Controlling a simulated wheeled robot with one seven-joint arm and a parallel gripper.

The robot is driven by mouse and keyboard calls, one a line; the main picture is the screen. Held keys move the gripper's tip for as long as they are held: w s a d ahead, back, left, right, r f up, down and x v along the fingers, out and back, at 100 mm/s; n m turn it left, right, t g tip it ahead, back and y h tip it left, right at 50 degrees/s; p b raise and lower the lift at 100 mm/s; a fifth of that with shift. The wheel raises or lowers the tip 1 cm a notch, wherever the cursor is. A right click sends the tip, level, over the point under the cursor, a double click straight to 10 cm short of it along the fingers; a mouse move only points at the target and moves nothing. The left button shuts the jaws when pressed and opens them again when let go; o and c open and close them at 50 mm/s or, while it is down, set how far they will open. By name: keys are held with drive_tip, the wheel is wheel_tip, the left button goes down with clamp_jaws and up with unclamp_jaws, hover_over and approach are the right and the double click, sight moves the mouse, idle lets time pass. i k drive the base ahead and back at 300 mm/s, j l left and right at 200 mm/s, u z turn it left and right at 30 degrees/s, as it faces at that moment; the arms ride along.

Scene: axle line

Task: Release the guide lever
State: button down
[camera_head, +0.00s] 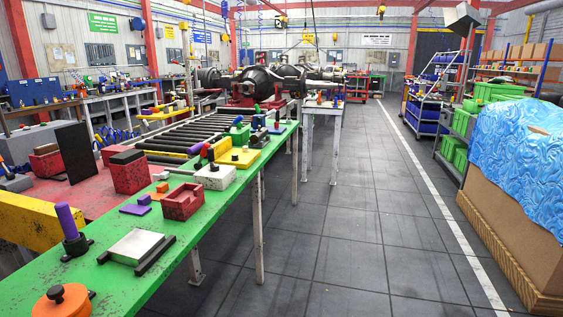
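A lever with a purple handle (70,222) on a dark base stands nearly upright at the left edge of the green bench (228,222). Farther along the bench, a red and purple handle (200,149) slants up behind a white block (215,177). I cannot tell which of these is the guide lever. My gripper is not in view, and nothing is seen touching either handle.
The bench also holds an orange knobbed disc (62,301), a grey plate (137,246), a red open box (182,202) and a yellow fixture (236,160). A roller conveyor lies behind. The tiled floor (355,215) is clear; a blue-covered crate (520,150) stands right.

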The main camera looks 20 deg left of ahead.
sight(198, 165)
drive_tip(key=i+u, duration=0.15)
drive_tip(key=i, duration=0.8)
drive_tip(key=i+l+u, duration=0.2)
drive_tip(key=i, duration=0.75)
drive_tip(key=i+j, duration=0.35)
drive_tip(key=i, duration=0.15)
drive_tip(key=i+j, duration=0.35)
drive_tip(key=i, duration=0.15)
drive_tip(key=i+j, duration=0.35)
drive_tip(key=i, duration=0.2)
